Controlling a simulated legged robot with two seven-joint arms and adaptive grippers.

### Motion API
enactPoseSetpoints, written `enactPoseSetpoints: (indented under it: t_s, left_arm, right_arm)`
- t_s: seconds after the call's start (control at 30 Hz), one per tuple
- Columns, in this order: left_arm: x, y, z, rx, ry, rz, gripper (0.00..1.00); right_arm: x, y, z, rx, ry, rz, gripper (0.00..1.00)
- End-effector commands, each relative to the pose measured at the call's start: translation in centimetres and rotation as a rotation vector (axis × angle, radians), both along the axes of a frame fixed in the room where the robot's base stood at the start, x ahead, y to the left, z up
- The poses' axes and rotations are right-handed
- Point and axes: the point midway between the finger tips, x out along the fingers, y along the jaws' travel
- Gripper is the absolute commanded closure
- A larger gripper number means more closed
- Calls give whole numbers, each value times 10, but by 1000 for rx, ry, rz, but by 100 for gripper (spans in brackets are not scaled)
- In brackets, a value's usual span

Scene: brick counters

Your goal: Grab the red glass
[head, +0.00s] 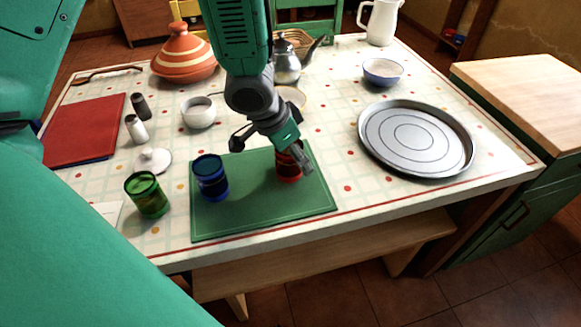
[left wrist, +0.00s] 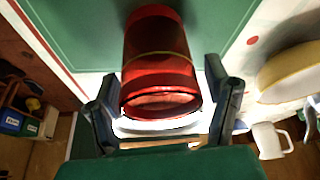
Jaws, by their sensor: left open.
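The red glass (head: 287,172) stands on the right part of the green placemat (head: 262,207), partly hidden behind my gripper in the head view. My left gripper (head: 299,157) is at the glass, its arm reaching down from the top middle of the picture. In the left wrist view the red glass (left wrist: 158,55) lies between the two dark fingers of my left gripper (left wrist: 163,85), one on each side. The fingers are apart, with a gap visible at least on the right side. My right gripper does not show.
A blue glass (head: 211,178) stands on the placemat's left part, and a green glass (head: 147,195) is left of the mat. A round metal tray (head: 416,138) lies to the right. A white bowl (head: 199,112) and a kettle (head: 286,68) stand farther back.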

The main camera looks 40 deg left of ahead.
Motion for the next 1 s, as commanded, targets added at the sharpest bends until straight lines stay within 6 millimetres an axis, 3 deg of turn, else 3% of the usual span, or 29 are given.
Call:
enactPoseSetpoints:
  t_s: [0.2, 0.23, 0.4, 0.73, 1.0]
  left_arm:
    - [0, 1, 0, -1, -1, 1, 29]
    - [0, 1, 0, -1, -1, 1, 33]
    - [0, 1, -1, 0, 0, 1, 87]
    - [1, 1, 5, -1, 0, 2, 87]
    - [1, 1, 58, -5, -4, 4, 87]
  right_arm:
    - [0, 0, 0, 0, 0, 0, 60]
    - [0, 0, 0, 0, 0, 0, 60]
    - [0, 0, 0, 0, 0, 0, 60]
    - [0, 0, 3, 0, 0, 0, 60]
    - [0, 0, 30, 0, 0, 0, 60]
